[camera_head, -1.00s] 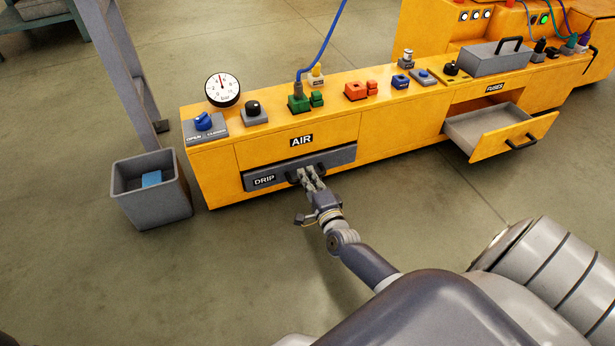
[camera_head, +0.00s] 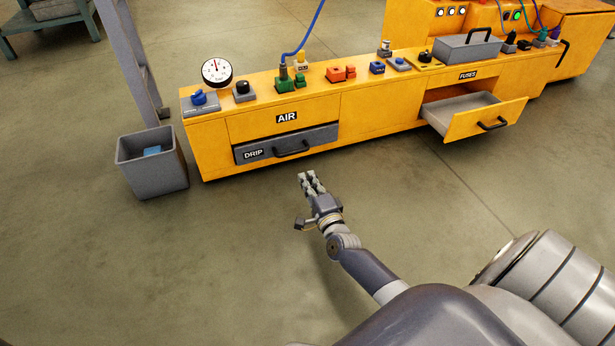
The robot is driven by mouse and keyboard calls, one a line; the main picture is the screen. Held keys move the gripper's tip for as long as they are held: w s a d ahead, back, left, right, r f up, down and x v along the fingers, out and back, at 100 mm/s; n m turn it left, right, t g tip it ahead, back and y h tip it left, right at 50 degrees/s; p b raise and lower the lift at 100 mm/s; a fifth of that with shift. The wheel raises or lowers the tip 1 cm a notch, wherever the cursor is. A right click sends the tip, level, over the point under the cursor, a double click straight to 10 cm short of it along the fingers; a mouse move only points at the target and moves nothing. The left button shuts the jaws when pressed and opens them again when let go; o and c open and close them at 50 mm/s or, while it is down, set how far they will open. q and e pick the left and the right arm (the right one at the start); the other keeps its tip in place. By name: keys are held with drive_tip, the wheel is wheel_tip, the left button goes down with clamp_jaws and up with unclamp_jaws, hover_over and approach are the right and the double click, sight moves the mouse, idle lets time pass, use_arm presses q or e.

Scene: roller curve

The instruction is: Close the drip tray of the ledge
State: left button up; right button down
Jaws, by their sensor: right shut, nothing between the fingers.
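The drip tray (camera_head: 318,137) is a dark grey drawer front labelled DRIP with a black handle (camera_head: 292,149). It sits low in the yellow ledge (camera_head: 375,115), below the AIR panel, and looks about level with the ledge's front. My right gripper (camera_head: 308,178) is shut and empty. It is in front of the ledge, below the handle in the picture and apart from it. My left gripper is not in view.
The fuses drawer (camera_head: 485,120) stands pulled out at the right of the ledge. A grey bin (camera_head: 152,178) with a blue thing inside stands at the left. Controls and a gauge (camera_head: 216,71) sit on the ledge top. The floor in front is clear.

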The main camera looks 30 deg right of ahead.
drive_tip(key=p+v, duration=0.6)
drive_tip(key=v, duration=0.6)
